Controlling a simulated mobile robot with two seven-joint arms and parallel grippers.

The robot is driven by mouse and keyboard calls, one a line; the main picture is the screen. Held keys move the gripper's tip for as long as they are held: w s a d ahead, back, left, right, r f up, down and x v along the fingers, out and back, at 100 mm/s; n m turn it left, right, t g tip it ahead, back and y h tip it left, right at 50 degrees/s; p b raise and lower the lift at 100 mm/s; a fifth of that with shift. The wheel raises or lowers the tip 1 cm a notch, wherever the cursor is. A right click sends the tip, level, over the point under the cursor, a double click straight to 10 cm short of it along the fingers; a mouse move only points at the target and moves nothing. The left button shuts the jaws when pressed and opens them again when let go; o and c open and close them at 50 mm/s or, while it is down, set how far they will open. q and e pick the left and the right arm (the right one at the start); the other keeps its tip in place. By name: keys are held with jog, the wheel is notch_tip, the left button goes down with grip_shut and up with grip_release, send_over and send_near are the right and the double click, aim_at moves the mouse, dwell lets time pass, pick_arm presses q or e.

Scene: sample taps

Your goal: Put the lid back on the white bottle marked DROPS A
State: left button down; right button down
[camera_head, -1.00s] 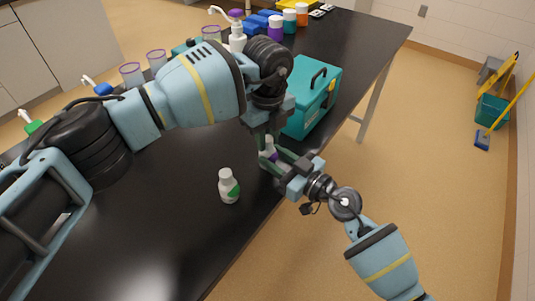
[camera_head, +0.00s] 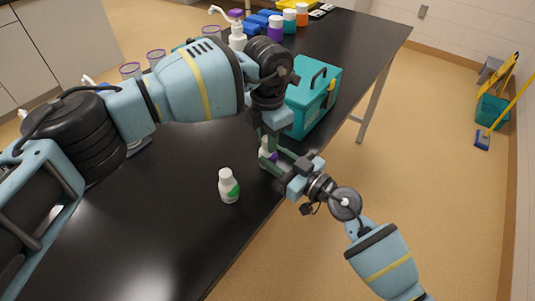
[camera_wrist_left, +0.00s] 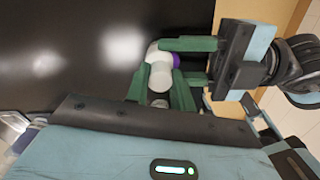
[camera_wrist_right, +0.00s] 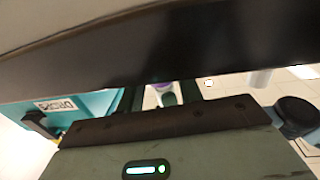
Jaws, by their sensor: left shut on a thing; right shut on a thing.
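A white bottle with a purple mark (camera_head: 266,158) is at the table's right edge; the purple also shows in the left wrist view (camera_wrist_left: 176,61). My right gripper (camera_head: 273,155) is shut on this bottle from the side. My left gripper (camera_head: 267,137) points down from above it, shut on a small white piece (camera_wrist_left: 158,102) that looks like the lid. The fingers hide most of bottle and piece, so I cannot tell whether they touch. The right wrist view shows part of the bottle (camera_wrist_right: 163,96) between the fingers. I cannot read its marking.
A second white bottle with a green mark (camera_head: 228,187) stands upright on the black table (camera_head: 170,220), left of the grippers. A teal case (camera_head: 313,100) is close behind them. Pump bottles, jars and clear cups stand farther back. The front of the table is clear.

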pick_arm(q)
jog(key=m, duration=0.4)
jog(key=shift+m, duration=0.4)
jog(key=m, duration=1.6)
jog(key=shift+m, duration=0.4)
jog(key=m, duration=0.7)
jog(key=shift+f, duration=0.1)
jog(key=c, duration=1.2)
grip_release()
